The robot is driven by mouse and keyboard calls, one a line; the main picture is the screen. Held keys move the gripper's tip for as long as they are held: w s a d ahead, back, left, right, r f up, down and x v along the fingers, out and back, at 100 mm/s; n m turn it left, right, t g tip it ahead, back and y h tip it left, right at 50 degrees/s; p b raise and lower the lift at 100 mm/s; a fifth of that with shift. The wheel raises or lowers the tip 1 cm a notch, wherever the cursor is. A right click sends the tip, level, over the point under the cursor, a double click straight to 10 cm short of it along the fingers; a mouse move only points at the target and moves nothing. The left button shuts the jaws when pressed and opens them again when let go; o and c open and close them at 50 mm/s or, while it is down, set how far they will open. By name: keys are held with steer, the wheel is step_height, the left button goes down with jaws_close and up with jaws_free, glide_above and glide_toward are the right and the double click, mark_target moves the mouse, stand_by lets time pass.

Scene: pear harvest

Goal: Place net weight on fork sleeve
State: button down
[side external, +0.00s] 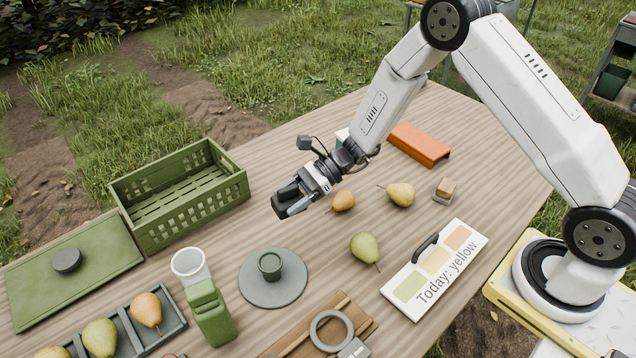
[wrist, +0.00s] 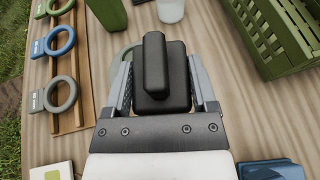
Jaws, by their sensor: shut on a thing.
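My gripper (side external: 291,202) is shut on a black block with a raised bar handle, which I take as the net weight (wrist: 176,98). In the wrist view the block sits between the two grey fingers (wrist: 163,85). In the side view it is held above the table, left of an orange-brown pear, and is hard to tell apart from the dark fingers. An orange, channel-shaped piece (side external: 419,145), possibly the fork sleeve, lies at the table's back right, behind my gripper and apart from it. It cannot be made out in the wrist view.
A green slatted crate (side external: 180,190) stands at the left. A grey-green disc with a cup (side external: 270,268) and a green canister (side external: 210,315) are in front. Loose pears (side external: 366,247) and a "Today: yellow" board (side external: 435,272) lie right of it. Ringed tools (wrist: 60,41) lie on slats.

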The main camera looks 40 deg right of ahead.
steer(key=w+d+r+m+t+h, duration=0.15)
steer(key=d+m+t+h, duration=0.5)
steer(key=d, duration=1.95)
steer(key=s+d+r+m+t+h, duration=0.1)
steer(key=s+d+m+t+h, duration=0.3)
steer(key=d, duration=0.6)
steer(key=s+d+r+m+h, duration=0.1)
steer(key=s+d+m+h, duration=0.2)
steer(key=s+d+m, duration=0.5)
steer(key=n, duration=0.3)
glide_above(421, 140)
steer(key=s, duration=0.1)
steer(key=f, duration=0.5)
steer(key=a+f, duration=0.1)
steer(key=f, duration=0.2)
steer(key=shift+w+d+f, duration=0.35)
steer(key=shift+w+f, duration=0.05)
steer(key=shift+f, duration=0.1)
steer(key=shift+f, duration=0.1)
